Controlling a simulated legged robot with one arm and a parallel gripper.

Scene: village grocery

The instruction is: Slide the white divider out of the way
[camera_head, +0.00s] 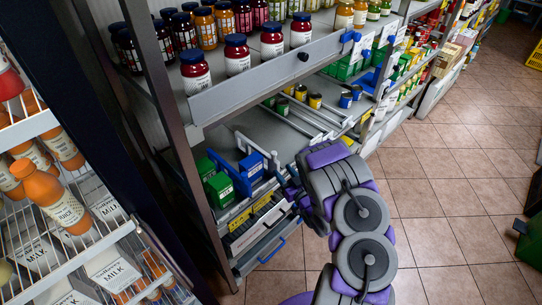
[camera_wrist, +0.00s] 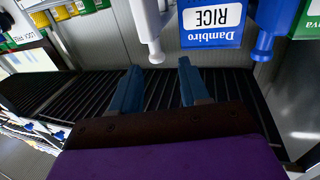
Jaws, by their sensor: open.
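The white divider (camera_wrist: 149,28) shows in the wrist view at the top, left of centre, with its rounded end pointing down into the picture. My gripper (camera_wrist: 160,82) is open there, with two blue fingers apart and nothing between them. The divider's end appears just beyond the fingers, nearer the left one, with a visible gap. In the head view my gripper (camera_head: 290,188) is at the front of the lower shelf, partly hidden by my arm.
A blue rice box (camera_wrist: 212,22) stands right of the divider, then a blue divider (camera_wrist: 268,32). Green boxes (camera_head: 220,188) and blue boxes (camera_head: 251,166) stand on the lower shelf. Jars (camera_head: 237,54) crowd the shelf above.

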